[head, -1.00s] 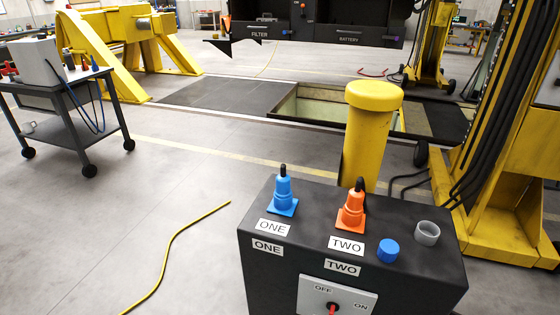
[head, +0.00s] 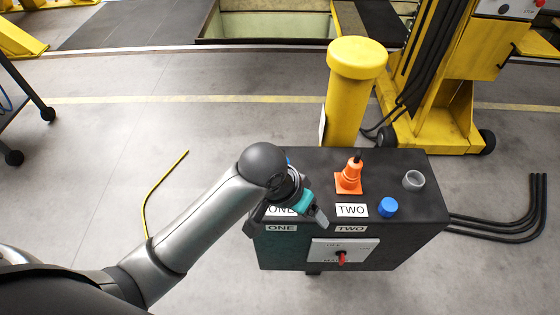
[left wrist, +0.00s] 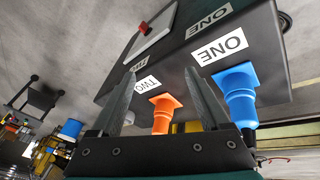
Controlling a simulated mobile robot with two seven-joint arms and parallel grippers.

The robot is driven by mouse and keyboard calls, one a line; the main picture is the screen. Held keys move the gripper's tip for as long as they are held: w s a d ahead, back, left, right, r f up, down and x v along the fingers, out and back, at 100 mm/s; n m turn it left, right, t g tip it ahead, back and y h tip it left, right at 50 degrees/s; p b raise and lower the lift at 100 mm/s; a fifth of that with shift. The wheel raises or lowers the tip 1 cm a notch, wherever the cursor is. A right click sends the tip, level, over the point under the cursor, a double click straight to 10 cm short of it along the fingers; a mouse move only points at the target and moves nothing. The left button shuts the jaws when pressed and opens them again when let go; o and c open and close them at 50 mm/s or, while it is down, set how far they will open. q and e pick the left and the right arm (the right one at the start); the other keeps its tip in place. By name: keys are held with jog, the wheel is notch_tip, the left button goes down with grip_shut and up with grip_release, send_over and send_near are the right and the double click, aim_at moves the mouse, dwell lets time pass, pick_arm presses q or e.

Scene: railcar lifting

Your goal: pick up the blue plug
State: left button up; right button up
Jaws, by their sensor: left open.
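The blue plug (left wrist: 238,92) stands on the black box (head: 400,235), by the labels ONE. In the head view my left arm hides nearly all of it; only a sliver of blue (head: 289,161) shows. My left gripper (head: 286,218) is over the left part of the box top. It is open and empty; in the left wrist view its two fingers (left wrist: 160,75) are spread, with the blue plug outside them, to the right of the right finger. The orange plug (head: 350,178) stands by the labels TWO; in the left wrist view it appears between the fingers (left wrist: 163,114). My right gripper is not in view.
A blue cap (head: 388,207) and a grey ring socket (head: 413,180) are on the box top at right. A switch plate with a red knob (head: 341,257) is on its front. A yellow post (head: 350,95) stands close behind. Black cables (head: 500,232) run off right.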

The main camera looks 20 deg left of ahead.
pick_arm(q)
jog(key=w+a+r+n+g+y+p, duration=0.1)
jog(key=w+a+r+y, duration=0.1)
jog(key=w+a+r, duration=0.4)
jog(key=w+a+r+n+g+y, duration=0.2)
jog(key=w+r, duration=0.3)
jog(key=r, duration=0.4)
jog(key=f, duration=1)
jog(key=shift+a, duration=0.2)
jog(key=shift+s+f, duration=0.15)
jog(key=shift+f, duration=2.45)
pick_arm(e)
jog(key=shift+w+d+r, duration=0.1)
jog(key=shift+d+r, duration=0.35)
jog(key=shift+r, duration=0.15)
pick_arm(q)
jog(key=shift+c, duration=0.4)
grip_shut()
